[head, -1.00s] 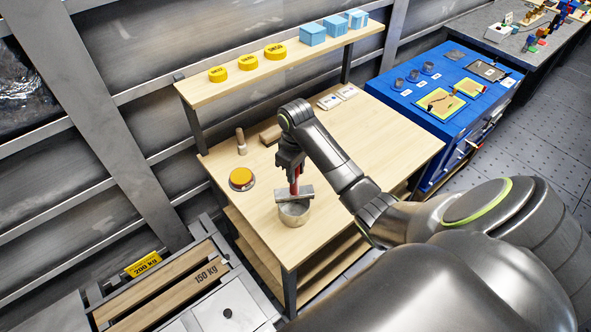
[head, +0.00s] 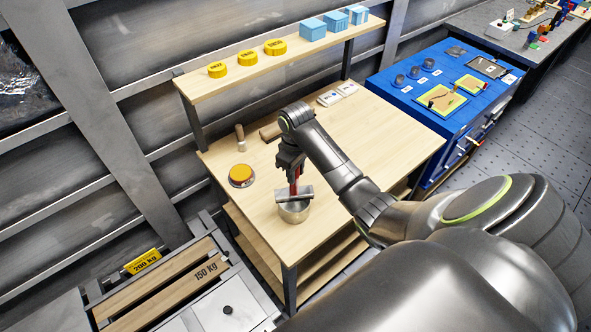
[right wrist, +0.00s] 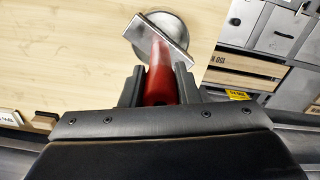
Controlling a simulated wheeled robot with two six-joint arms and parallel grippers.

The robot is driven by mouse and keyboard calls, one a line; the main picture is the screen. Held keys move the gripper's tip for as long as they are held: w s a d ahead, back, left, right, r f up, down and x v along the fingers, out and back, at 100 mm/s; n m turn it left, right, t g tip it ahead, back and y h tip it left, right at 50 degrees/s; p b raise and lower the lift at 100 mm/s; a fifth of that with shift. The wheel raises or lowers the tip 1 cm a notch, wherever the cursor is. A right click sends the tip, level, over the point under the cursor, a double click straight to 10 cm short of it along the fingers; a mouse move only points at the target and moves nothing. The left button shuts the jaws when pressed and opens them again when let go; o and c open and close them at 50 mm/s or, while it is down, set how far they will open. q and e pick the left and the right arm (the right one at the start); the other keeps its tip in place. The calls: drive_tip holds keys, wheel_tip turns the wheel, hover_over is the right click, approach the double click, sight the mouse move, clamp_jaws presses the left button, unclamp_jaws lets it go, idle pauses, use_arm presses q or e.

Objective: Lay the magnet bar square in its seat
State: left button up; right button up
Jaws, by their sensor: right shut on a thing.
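My right gripper (head: 294,186) is shut on the red handle of the magnet bar; the red handle (right wrist: 160,84) shows between its fingers in the right wrist view. The grey magnet bar (head: 284,195) lies across the top of a round metal cup (head: 295,213) near the table's front edge. In the right wrist view the bar (right wrist: 163,44) sits at a slant over the round metal rim (right wrist: 140,27). I cannot tell whether the bar touches the rim. The inside of the cup is mostly hidden. My left gripper is not in view.
The wooden table (head: 375,140) has a yellow-topped round thing (head: 241,174), a small upright wooden piece (head: 240,133) and a wooden block (head: 270,132). A shelf (head: 225,88) with yellow discs and blue boxes runs behind.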

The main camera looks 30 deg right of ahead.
drive_tip(key=shift+p, duration=0.55)
idle(0.6)
drive_tip(key=shift+f, duration=0.65)
idle(1.5)
drive_tip(key=o, duration=1.1)
drive_tip(key=shift+s, duration=0.1)
